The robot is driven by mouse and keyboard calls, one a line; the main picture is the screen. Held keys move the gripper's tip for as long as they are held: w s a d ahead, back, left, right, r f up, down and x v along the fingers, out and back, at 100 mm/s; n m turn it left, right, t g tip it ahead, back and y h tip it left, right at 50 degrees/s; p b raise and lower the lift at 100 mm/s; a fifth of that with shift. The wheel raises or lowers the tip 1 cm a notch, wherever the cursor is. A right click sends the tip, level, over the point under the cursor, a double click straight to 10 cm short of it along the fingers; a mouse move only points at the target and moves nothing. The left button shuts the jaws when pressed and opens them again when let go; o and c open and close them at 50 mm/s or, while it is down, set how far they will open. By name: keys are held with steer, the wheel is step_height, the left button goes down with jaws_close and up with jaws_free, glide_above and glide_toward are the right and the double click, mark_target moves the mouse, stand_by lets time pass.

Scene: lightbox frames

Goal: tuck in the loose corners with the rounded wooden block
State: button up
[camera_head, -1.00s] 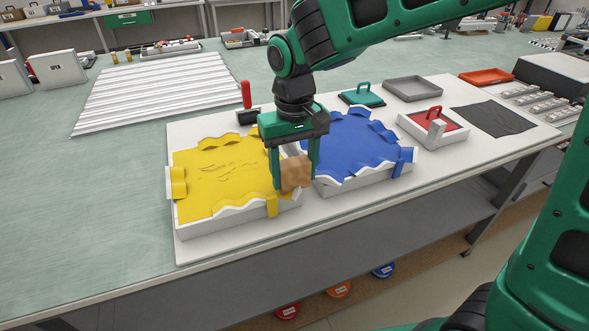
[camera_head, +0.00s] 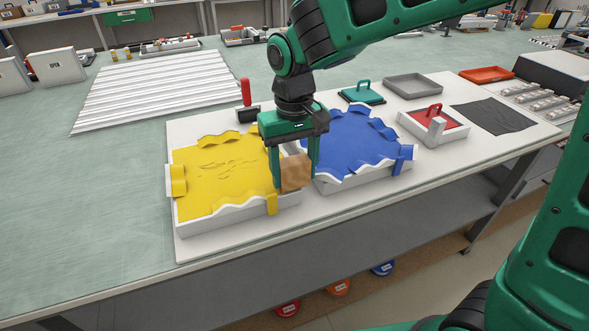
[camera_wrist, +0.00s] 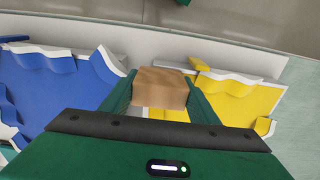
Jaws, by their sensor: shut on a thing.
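My gripper (camera_head: 295,172) is shut on the rounded wooden block (camera_head: 296,173), which shows between the two green fingers in the wrist view (camera_wrist: 160,90). The block is held at the near right corner of the yellow sheet's white frame; whether it touches the sheet I cannot tell. The yellow sheet (camera_head: 220,180) lies in a white frame, with wavy loose flaps along its edges and wrinkles near its middle. The blue sheet (camera_head: 362,142) lies in a second white frame to the right, also with loose flaps. My gripper hides the sheets' facing edges in the head view.
A red-handled tool (camera_head: 246,95) stands behind the frames. A teal lidded piece (camera_head: 362,93), a grey tray (camera_head: 413,85), a white tray with a red piece (camera_head: 434,126) and a dark cloth (camera_head: 494,117) lie on the right. A ribbed white panel (camera_head: 160,92) lies behind left.

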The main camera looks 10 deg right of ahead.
steer(key=shift+r, duration=3.4)
